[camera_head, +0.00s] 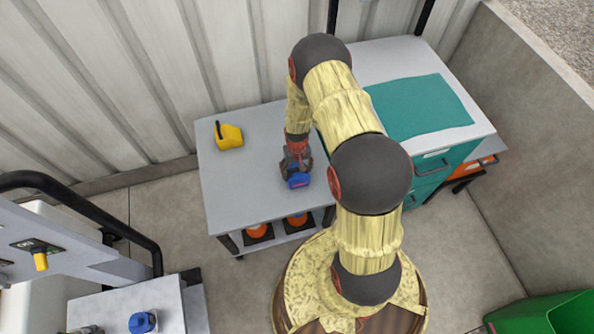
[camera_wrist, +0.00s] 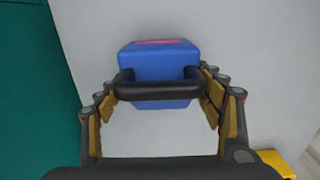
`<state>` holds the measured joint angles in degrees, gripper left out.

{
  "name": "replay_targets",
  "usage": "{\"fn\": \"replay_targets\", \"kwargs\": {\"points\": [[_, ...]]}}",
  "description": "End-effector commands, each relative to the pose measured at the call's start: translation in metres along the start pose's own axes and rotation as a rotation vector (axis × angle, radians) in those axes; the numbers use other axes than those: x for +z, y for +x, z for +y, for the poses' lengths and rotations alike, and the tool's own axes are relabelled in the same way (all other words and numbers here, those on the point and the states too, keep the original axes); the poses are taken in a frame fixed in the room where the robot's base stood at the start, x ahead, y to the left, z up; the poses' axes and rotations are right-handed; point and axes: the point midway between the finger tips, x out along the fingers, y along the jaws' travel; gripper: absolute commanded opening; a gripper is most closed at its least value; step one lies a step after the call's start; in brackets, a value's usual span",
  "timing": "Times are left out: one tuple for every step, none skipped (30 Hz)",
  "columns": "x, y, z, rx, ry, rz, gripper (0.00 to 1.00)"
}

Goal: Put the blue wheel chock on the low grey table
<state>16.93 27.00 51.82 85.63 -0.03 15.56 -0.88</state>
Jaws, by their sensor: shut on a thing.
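The blue wheel chock (camera_head: 299,181) is at the lower end of my arm, over the right part of a grey table (camera_head: 240,187). In the wrist view the chock (camera_wrist: 158,62) is a blue block with a black handle bar and a pink mark on top. My gripper (camera_head: 296,163) has its fingers on both sides of the chock's handle and is shut on it; it also shows in the wrist view (camera_wrist: 158,88). I cannot tell whether the chock touches the tabletop or hangs just above it.
A yellow object with a black handle (camera_head: 229,136) stands at the table's back left. A teal cabinet (camera_head: 428,165) with a teal mat adjoins on the right. Orange items (camera_head: 257,231) sit on the lower shelf. Another blue item (camera_head: 142,322) stands on a separate surface at bottom left.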

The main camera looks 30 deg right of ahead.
Motion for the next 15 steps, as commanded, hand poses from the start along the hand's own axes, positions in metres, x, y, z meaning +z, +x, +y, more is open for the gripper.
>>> {"fn": "replay_targets", "kwargs": {"points": [[-0.0003, 0.0023, 0.0000, 0.000, 0.000, 0.000, 0.32], [-0.0003, 0.0032, 0.0000, 0.000, 0.000, 0.000, 0.32], [0.0001, 0.0024, 0.0000, 0.000, 0.000, 0.000, 0.70], [0.0002, 0.0023, 0.0000, 0.000, 0.000, 0.000, 0.72], [0.0002, 0.0022, 0.0000, 0.000, 0.000, 0.000, 0.73], [0.0001, 0.0021, 0.0000, 0.000, 0.000, 0.000, 0.76], [0.0002, 0.0021, 0.0000, 0.000, 0.000, 0.000, 0.77], [0.0001, 0.0021, -0.0001, 0.000, 0.000, 0.000, 0.79], [0.0001, 0.0020, -0.0001, 0.000, 0.000, 0.000, 0.81], [0.0001, 0.0020, -0.0001, 0.000, 0.000, 0.000, 0.83], [0.0001, 0.0020, -0.0001, 0.000, 0.000, 0.000, 0.85], [0.0001, 0.0020, -0.0001, 0.000, 0.000, 0.000, 0.86], [0.0000, 0.0020, -0.0001, 0.000, 0.000, 0.000, 0.86], [0.0000, 0.0020, -0.0001, 0.000, 0.000, 0.000, 0.86], [0.0000, 0.0020, -0.0001, 0.000, 0.000, 0.000, 0.86]]}}
